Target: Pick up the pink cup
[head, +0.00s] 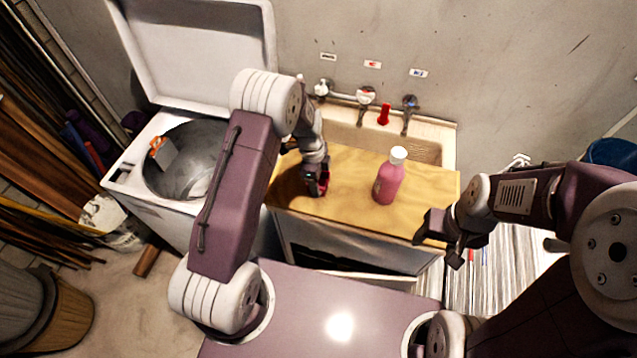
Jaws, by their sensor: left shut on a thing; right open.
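My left gripper (316,184) is over the wooden counter, left of the bottle. It is shut on a small pinkish-red thing, which I take to be the pink cup (323,184); the fingers hide most of it. I cannot tell whether it touches the counter. My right gripper (446,238) is open and empty at the counter's front right corner.
A pink bottle with a white cap (387,182) stands upright on the wooden counter (350,212). Behind are a sink (405,146), taps and a red object (384,114). An open-lidded washer (128,182) stands left. Counter between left gripper and bottle is clear.

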